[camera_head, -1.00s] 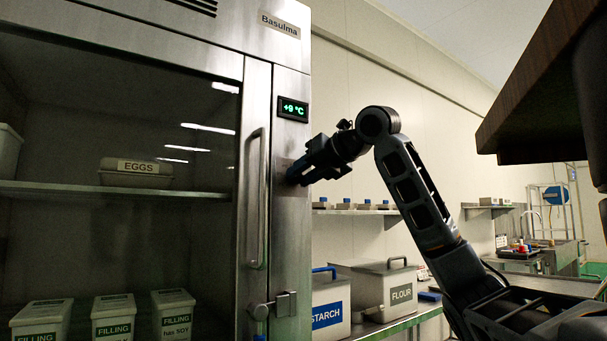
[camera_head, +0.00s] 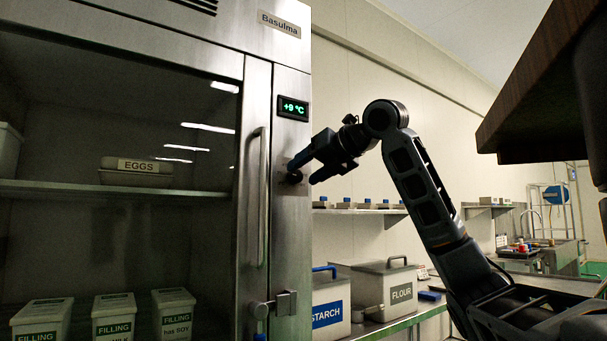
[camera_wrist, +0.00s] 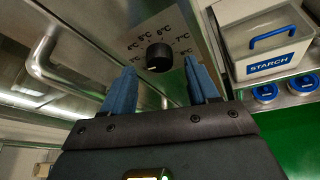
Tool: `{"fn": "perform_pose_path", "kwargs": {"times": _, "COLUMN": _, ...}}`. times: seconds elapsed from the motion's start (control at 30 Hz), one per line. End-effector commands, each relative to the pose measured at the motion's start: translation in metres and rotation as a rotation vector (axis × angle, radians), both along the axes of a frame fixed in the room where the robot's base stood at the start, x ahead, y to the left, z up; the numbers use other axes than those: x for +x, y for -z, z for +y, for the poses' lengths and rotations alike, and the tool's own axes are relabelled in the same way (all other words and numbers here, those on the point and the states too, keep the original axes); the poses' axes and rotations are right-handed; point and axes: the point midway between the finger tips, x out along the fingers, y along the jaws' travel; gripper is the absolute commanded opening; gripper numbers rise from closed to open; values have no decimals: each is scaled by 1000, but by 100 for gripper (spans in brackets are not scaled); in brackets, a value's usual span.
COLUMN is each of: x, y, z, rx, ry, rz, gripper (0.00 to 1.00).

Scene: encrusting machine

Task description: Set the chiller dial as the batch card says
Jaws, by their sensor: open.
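The chiller (camera_head: 287,215) is a steel cabinet with a glass door, and its green display (camera_head: 293,109) reads +9 °C. The chiller dial (camera_head: 294,177) is a dark round knob on the front strip below the display. In the wrist view the dial (camera_wrist: 158,57) has temperature marks around it; 5, 6 and 7 °C are the clearest. A small pale mark shows at its lower edge. My gripper (camera_head: 304,172) is open and empty, just in front of the dial. In the wrist view its blue fingers stand either side of the knob, apparently clear of it. I see no batch card.
A vertical door handle (camera_head: 254,200) runs left of the dial, with a latch (camera_head: 286,303) lower down. STARCH (camera_head: 330,305) and FLOUR (camera_head: 388,288) bins stand on the counter to the right. A dark brown overhang (camera_head: 530,90) fills the upper right.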

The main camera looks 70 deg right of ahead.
Motion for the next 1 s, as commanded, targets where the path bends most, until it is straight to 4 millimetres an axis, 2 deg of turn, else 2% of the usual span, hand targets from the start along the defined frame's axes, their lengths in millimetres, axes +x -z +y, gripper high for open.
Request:
{"fn": "perform_pose_path", "kwargs": {"times": 0.2, "x": -33, "y": -12, "z": 12, "rx": -3, "ry": 1, "rz": -1, "gripper": 60}}
{"fn": "perform_pose_path", "kwargs": {"times": 0.4, "x": -51, "y": -19, "z": 19, "rx": -1, "ry": 1, "rz": 0, "gripper": 60}}
{"fn": "perform_pose_path", "kwargs": {"times": 1.0, "x": -54, "y": -20, "z": 20, "rx": -1, "ry": 0, "rz": 0, "gripper": 60}}
